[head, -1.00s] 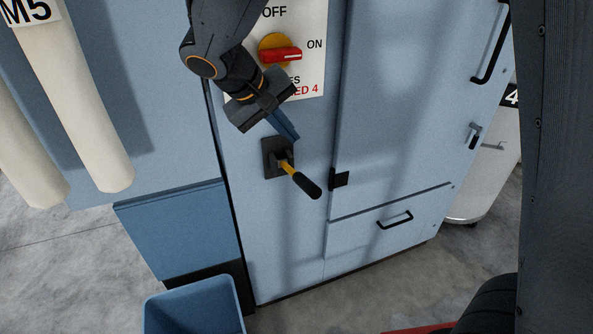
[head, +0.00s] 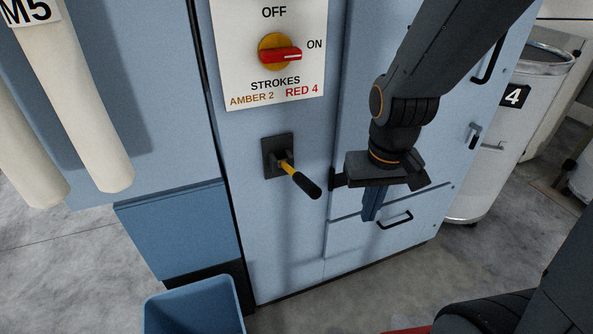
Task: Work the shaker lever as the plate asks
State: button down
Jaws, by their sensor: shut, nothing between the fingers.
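The shaker lever (head: 300,180) is a yellow rod with a black grip on a dark square mount (head: 274,156) in the blue cabinet front. It points out toward the lower right. The white plate (head: 243,72) above it reads OFF, ON, STROKES, AMBER 2 and RED 4. Its red knob (head: 281,55) on a yellow disc points to ON. My gripper (head: 371,205) is to the right of the lever, apart from it, pointing down in front of the cabinet door. Its blue fingers are shut with nothing between them.
A black latch (head: 339,179) and a drawer with a black handle (head: 395,220) are close to my gripper. A blue bin (head: 195,307) stands on the floor at lower left. Cream pipes (head: 88,110) are at left. A drum marked 4 (head: 480,185) stands at right.

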aim_at(298, 177)
jog(key=k, duration=0.5)
jog(key=z, duration=1.15)
jog(key=i, duration=0.9)
jog(key=u, duration=1.75)
